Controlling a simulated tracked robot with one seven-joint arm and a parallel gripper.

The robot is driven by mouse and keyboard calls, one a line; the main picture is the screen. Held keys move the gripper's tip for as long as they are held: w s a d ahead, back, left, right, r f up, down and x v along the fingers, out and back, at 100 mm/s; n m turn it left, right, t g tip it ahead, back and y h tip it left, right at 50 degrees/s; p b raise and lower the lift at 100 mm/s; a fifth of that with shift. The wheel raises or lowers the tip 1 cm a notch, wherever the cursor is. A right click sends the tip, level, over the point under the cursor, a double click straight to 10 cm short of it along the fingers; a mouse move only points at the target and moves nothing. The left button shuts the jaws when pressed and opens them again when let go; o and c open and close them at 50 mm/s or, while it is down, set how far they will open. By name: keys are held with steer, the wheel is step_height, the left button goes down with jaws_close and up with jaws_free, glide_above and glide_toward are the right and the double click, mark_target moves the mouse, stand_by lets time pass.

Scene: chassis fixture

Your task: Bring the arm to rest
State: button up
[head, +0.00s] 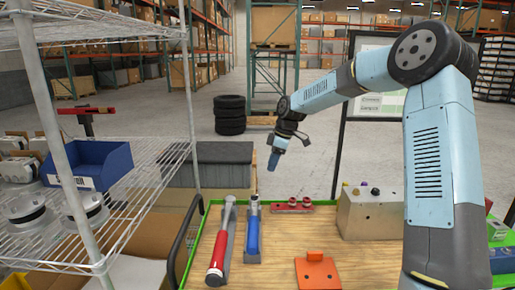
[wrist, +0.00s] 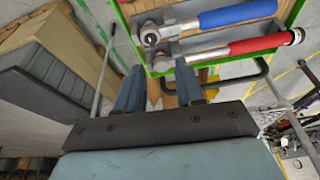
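My arm (head: 435,140) is light blue with dark grey joints. It rises at the right of the head view and reaches left above the bench. My gripper (head: 272,164) hangs in the air over the far edge of the bench, pointing down. In the wrist view its two blue-grey fingers (wrist: 160,84) stand apart with nothing held between them. The gripper touches nothing that I can see.
The wooden bench (head: 272,260) has a green rim. On it lie a red-handled tool (head: 217,258), a blue-handled tool (head: 252,235), an orange plate (head: 318,273) and a metal box (head: 370,216). A wire shelf (head: 150,180) with a blue bin (head: 88,165) stands left. Stacked tires (head: 230,115) stand behind.

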steer(key=s+d+r+m+t+h, duration=0.1)
steer(key=s+d+r+m, duration=0.25)
steer(key=s, duration=0.45)
steer(key=s+d+r+m+t+h, duration=0.1)
steer(key=s+d+r+m+h, duration=0.15)
steer(key=s+r, duration=0.4)
steer(key=s+d+r+m+t+h, duration=0.1)
steer(key=s+d+r+m, duration=0.25)
steer(key=s, duration=0.65)
steer(key=s+d+m+t, duration=0.1)
steer(key=s+d+m, duration=0.2)
steer(key=s, duration=0.6)
steer(key=s+d+m+t+y, duration=0.1)
steer(key=s+d+m, duration=0.2)
steer(key=s, duration=0.6)
steer(key=shift+d+m, duration=0.4)
steer(key=shift+m, duration=0.25)
